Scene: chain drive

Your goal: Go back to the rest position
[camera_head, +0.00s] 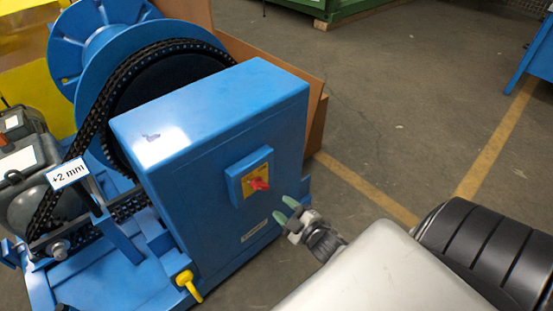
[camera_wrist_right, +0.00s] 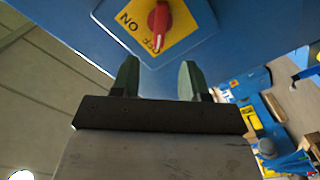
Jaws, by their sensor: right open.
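My right gripper (camera_head: 286,210) is just in front of the blue cabinet (camera_head: 210,115), to the lower right of its switch. In the right wrist view the two green fingers (camera_wrist_right: 158,80) stand apart with nothing between them. The red switch knob (camera_head: 259,184) sits on a yellow plate on the cabinet's face. The knob also shows in the right wrist view (camera_wrist_right: 159,20), beyond the fingertips and apart from them, near the lettering "ON" and "OFF". My left gripper is not in view.
A black chain (camera_head: 92,118) runs around a large wheel beside a blue drum (camera_head: 88,40). A yellow handle (camera_head: 188,284) sticks out at the cabinet's lower front. A "+2 mm" label (camera_head: 68,173) is at the left. Open floor with yellow lines (camera_head: 365,187) lies to the right.

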